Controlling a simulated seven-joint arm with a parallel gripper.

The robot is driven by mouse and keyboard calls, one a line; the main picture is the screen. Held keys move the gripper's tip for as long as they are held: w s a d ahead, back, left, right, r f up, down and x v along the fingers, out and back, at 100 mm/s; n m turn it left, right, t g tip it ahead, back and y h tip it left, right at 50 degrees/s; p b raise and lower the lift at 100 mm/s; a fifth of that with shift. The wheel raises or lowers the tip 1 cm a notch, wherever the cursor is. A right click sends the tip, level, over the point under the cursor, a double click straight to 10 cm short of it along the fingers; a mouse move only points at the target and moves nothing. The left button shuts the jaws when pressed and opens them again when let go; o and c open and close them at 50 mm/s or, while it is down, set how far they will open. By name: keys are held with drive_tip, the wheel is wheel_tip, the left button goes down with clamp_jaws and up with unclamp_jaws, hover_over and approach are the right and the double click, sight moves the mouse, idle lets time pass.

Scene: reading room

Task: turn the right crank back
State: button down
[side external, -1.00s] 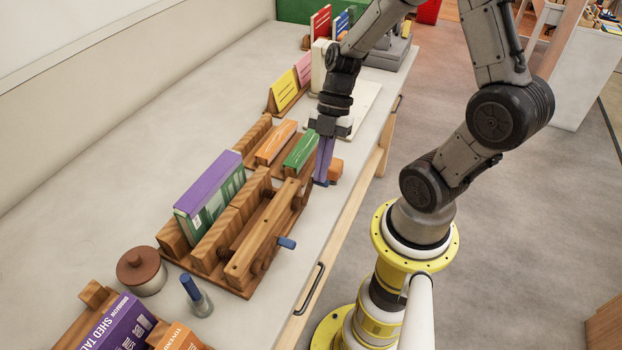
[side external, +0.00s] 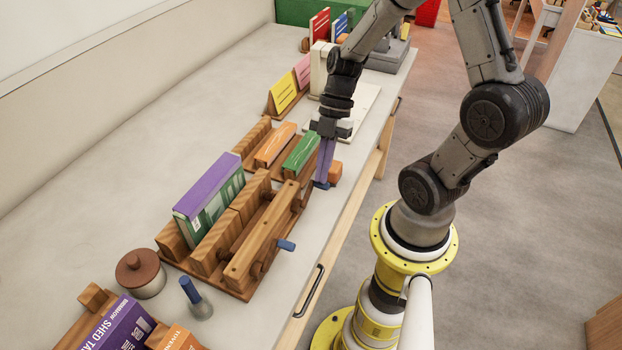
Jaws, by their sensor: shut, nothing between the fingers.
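The wooden press (side external: 262,236) lies on the bench with a purple and green book (side external: 210,190) upright in it. Its near side carries two cranks. The left crank has a blue handle (side external: 286,246) that sticks out toward the bench's front edge. The right crank (side external: 300,196) is at the press's far end, and a bit of blue, apparently its handle (side external: 321,185), shows at my fingertips. My gripper (side external: 323,180) points down there, its purple fingers shut with nothing between them. Whether they touch the handle I cannot tell; the fingers partly hide it.
Orange (side external: 275,144) and green (side external: 301,152) blocks lie in the rack behind the press. An orange block (side external: 335,172) sits just right of my fingers. A lidded pot (side external: 141,272) and a blue-handled tool (side external: 196,298) stand at the near end.

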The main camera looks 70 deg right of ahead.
drive_tip(key=shift+s+d+f, duration=0.1)
drive_tip(key=shift+d+f, duration=0.1)
drive_tip(key=shift+f, duration=0.05)
drive_tip(key=v, duration=1.2)
drive_tip(key=s+a+r+m+t+h, duration=0.2)
drive_tip(key=a+m, duration=0.3)
drive_tip(key=m, duration=0.4)
drive_tip(key=s+a+r+m+t+h, duration=0.3)
drive_tip(key=a+r+m, duration=0.1)
drive_tip(key=m, duration=0.5)
drive_tip(key=shift+a+r+t, duration=0.2)
drive_tip(key=shift+a+t, duration=0.1)
drive_tip(key=shift+a, duration=0.25)
